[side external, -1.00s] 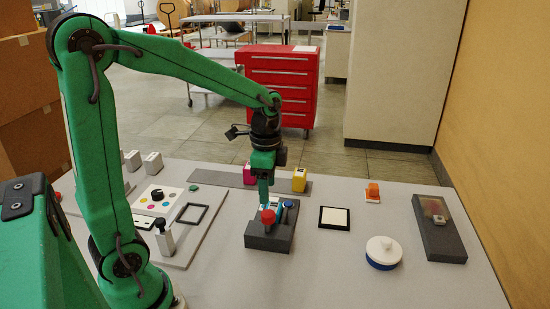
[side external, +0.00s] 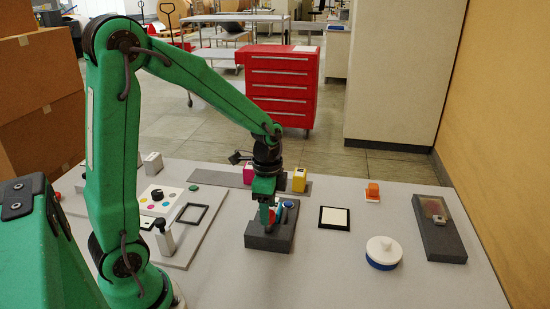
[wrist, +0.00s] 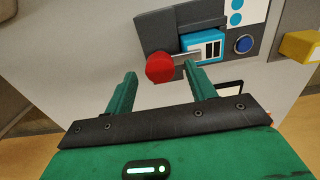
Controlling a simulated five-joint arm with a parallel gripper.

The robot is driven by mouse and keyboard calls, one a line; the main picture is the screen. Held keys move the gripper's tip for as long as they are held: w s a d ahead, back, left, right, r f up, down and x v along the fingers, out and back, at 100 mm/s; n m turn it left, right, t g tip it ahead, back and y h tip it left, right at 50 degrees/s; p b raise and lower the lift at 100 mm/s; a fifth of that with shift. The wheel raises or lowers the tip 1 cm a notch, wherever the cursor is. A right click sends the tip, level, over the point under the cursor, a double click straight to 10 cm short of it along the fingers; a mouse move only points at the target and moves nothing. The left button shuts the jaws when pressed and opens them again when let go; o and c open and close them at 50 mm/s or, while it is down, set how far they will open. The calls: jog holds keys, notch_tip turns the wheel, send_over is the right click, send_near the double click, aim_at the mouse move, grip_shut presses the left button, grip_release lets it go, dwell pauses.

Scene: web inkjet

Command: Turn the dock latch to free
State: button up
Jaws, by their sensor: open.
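The dock (side external: 262,241) is a dark grey block on the grey table, and it also shows at the top of the wrist view (wrist: 153,32). Its latch has a round red knob (wrist: 159,67) on a thin metal lever (wrist: 186,57). A blue cartridge (wrist: 212,42) sits in the dock beside the lever. My gripper (wrist: 161,72) is open, with one finger on each side of the red knob in the wrist view. Whether either finger touches it I cannot tell. In the side view the fingers mostly hide the knob.
A blue button (wrist: 243,44) is on the dock. Magenta (side external: 249,174) and yellow (side external: 299,180) blocks stand on a strip behind it. A black-framed pad (side external: 334,217) and a white-lidded blue pot (side external: 383,252) are to the right. A panel with a frame (side external: 192,214) is left.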

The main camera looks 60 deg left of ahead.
jog(key=shift+f, duration=0.7)
jog(key=shift+c, duration=0.2)
jog(key=c, duration=0.9)
